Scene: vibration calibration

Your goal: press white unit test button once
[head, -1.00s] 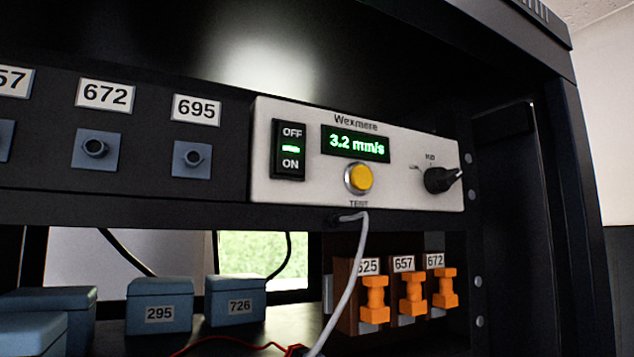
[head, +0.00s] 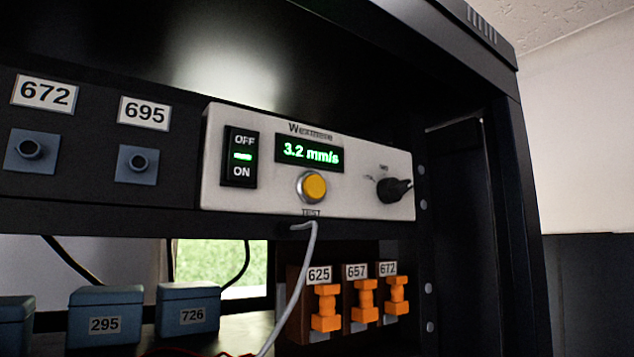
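The white unit (head: 355,201) is mounted in the dark rack, in the middle of the head view. Its round yellow test button (head: 313,187) with a silver ring sits below the green display (head: 309,153), which reads 3.2 mm/s. The label under the button reads TEST. An OFF/ON rocker switch (head: 240,157) with a lit green bar is at the unit's left, and a black knob (head: 393,189) is at its right. Nothing touches the button. My gripper is not in view.
Blue sockets (head: 137,164) labelled 672 and 695 are left of the unit. A grey cable (head: 296,290) hangs below the button. Orange pieces (head: 326,307) labelled 625, 657 and 672 stand below. Blue boxes (head: 104,315) are at lower left. The rack's right post (head: 520,240) borders a pale wall.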

